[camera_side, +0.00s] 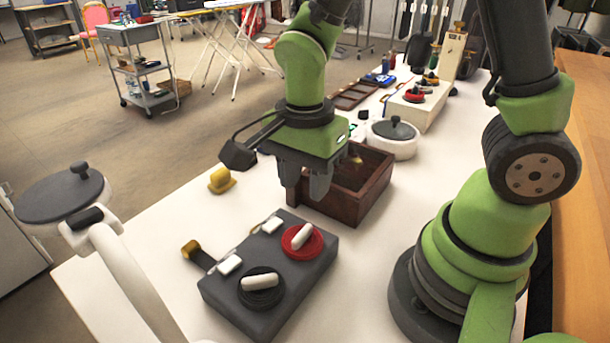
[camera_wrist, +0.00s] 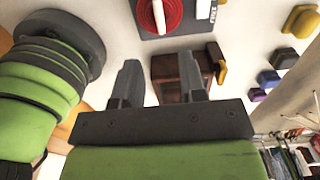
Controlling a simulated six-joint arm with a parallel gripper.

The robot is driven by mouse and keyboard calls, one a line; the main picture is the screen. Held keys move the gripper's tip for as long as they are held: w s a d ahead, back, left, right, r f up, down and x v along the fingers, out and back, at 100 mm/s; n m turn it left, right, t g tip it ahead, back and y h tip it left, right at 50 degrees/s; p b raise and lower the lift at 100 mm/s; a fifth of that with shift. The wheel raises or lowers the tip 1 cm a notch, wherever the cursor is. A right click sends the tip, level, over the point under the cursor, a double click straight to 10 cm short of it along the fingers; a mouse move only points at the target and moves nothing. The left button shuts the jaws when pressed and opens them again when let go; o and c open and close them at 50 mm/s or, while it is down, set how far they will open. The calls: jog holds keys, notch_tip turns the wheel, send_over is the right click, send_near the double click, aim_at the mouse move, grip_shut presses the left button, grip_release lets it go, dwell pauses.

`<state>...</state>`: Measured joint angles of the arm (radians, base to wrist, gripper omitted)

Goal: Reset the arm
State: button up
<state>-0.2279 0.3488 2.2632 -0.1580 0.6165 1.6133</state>
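My gripper (camera_side: 305,188) points down over the white table, at the near left side of a dark red-brown wooden box (camera_side: 372,196). Its two fingers are apart, with nothing seen held between them. In the wrist view the gripper (camera_wrist: 160,76) shows the same gap, and the box (camera_wrist: 168,88) shows between and behind the fingers. I cannot tell whether a finger touches the box wall. My arm is bent, with the forearm reaching down from above.
A dark grey block (camera_side: 290,285) with a red disc (camera_side: 312,248) and a black disc (camera_side: 256,298) lies in front. A yellow piece (camera_side: 221,180) sits to the left. A white pot (camera_side: 391,145) stands behind the box. A pale stand (camera_side: 130,275) rises in the foreground.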

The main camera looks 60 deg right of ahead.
jog(key=s+d+r+n+t+y, duration=0.1)
jog(key=s+r+n+t, duration=0.2)
jog(key=r+n, duration=0.3)
jog(key=s+d+r+n+t+y, duration=0.1)
jog(key=s+r+n+t, duration=0.3)
jog(key=r+n, duration=0.3)
notch_tip(320, 180, up, 3)
jog(key=shift+s+d+f+n, duration=0.2)
jog(key=shift+s+d+n, duration=0.1)
jog(key=shift+s, duration=0.45)
